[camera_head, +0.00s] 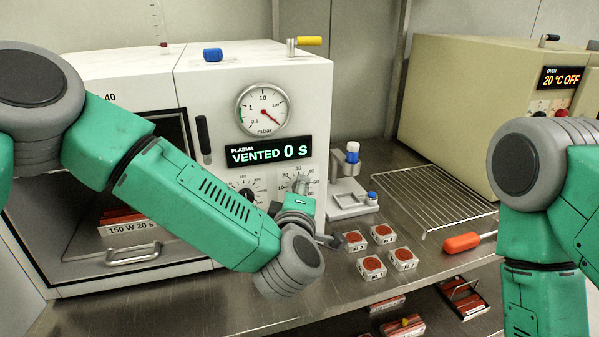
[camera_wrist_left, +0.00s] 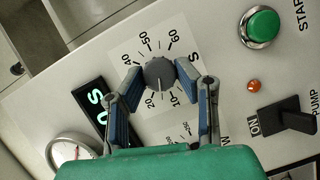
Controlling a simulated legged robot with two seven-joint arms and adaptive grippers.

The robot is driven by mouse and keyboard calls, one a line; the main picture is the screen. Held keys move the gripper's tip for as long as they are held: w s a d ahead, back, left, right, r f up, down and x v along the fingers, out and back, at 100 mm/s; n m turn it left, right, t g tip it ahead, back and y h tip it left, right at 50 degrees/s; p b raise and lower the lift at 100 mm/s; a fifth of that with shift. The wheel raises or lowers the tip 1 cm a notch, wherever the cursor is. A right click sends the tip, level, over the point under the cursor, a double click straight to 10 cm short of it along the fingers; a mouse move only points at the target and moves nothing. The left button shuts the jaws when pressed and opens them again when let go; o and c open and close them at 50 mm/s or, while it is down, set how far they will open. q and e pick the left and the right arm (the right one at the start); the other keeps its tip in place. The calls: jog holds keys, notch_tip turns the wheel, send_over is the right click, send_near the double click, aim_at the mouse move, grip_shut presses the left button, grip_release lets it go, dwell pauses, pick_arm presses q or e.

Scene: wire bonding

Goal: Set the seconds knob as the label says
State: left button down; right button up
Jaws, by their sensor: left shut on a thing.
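The seconds knob (camera_wrist_left: 160,73) is a dark round knob on a white numbered dial with an S beside it. Its pale pointer line faces the lower side of the picture, near the 20 and 10 marks. My left gripper (camera_wrist_left: 161,78) is shut on this knob, one finger at each side. In the head view the left gripper (camera_head: 301,186) is at the plasma machine's front and partly covers the dial. The display (camera_head: 268,152) reads PLASMA VENTED 0 S. My right gripper is out of view.
The watts dial (camera_head: 246,197) is beside the seconds dial, partly hidden. A green START button (camera_wrist_left: 260,26) and a dark pump switch (camera_wrist_left: 288,115) are close by. Several small boxes with red discs (camera_head: 372,266), a wire rack (camera_head: 440,197) and an orange-handled tool (camera_head: 461,242) lie on the bench.

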pick_arm(q)
jog(key=m+g+p, duration=0.1)
jog(key=m+p, duration=0.1)
jog(key=m+y+p, duration=0.1)
jog(key=p, duration=0.2)
jog(key=shift+s+d+f+m+g, duration=0.15)
jog(key=shift+f+m+g, duration=0.05)
jog(key=shift+m+g, duration=0.2)
jog(key=shift+f, duration=0.1)
jog(key=c, duration=1.3)
grip_release()
jog(key=shift+c, duration=0.2)
jog(key=shift+o, duration=0.7)
jog(key=shift+d, duration=0.1)
jog(key=shift+r, duration=0.2)
